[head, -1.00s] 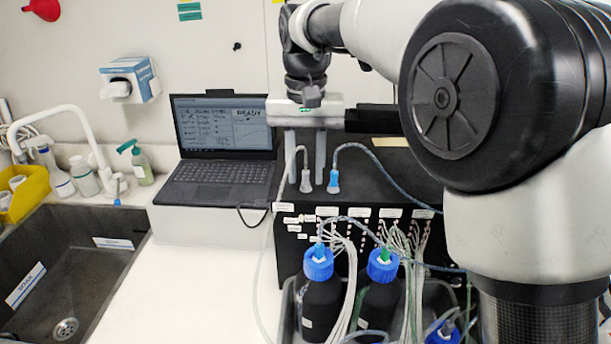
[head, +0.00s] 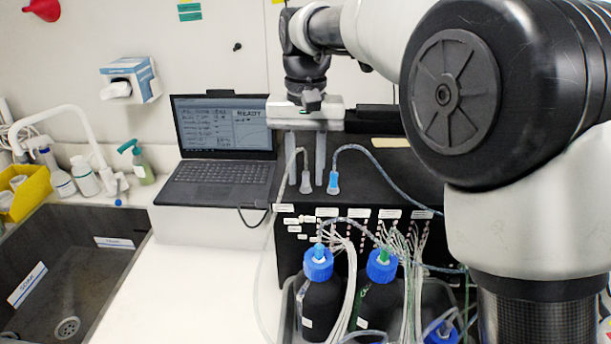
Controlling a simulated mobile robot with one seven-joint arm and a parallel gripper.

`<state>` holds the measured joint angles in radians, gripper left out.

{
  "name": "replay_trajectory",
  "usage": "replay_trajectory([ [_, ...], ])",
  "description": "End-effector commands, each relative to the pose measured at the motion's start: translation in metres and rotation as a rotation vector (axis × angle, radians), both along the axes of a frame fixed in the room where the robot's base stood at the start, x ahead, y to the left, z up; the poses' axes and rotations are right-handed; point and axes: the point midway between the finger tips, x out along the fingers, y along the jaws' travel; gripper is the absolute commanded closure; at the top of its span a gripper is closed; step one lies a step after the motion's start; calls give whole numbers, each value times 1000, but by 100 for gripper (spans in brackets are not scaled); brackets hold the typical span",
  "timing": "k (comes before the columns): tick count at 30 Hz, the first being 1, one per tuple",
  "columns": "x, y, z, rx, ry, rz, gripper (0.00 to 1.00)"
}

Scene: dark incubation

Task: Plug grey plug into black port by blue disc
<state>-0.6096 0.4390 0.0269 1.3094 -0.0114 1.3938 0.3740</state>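A grey plug (head: 305,184) with a pale tube stands upright on top of the black box (head: 385,182), near its left front edge. A blue plug (head: 333,184) with a bluish tube stands just right of it. My gripper (head: 305,178) points down at the box, its two light grey fingers spread apart with a clear gap between them. In the picture the grey plug's tube top lies between the fingertips and its body just below; the depth between them is hard to judge. I cannot make out a black port or a blue disc.
An open laptop (head: 215,183) stands left of the box. Two dark bottles with blue caps (head: 318,264) (head: 382,265) and bundled tubes stand in front. A sink (head: 80,265) is at left, with a clear white counter (head: 180,290) between. My arm covers the right side.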

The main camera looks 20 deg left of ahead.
Motion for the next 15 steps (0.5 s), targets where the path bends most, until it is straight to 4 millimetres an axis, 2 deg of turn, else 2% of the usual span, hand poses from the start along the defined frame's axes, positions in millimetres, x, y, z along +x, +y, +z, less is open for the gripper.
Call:
replay_trajectory([
  [10,0,0,0,0,0,0,71],
  [15,0,0,0,0,0,0,100],
])
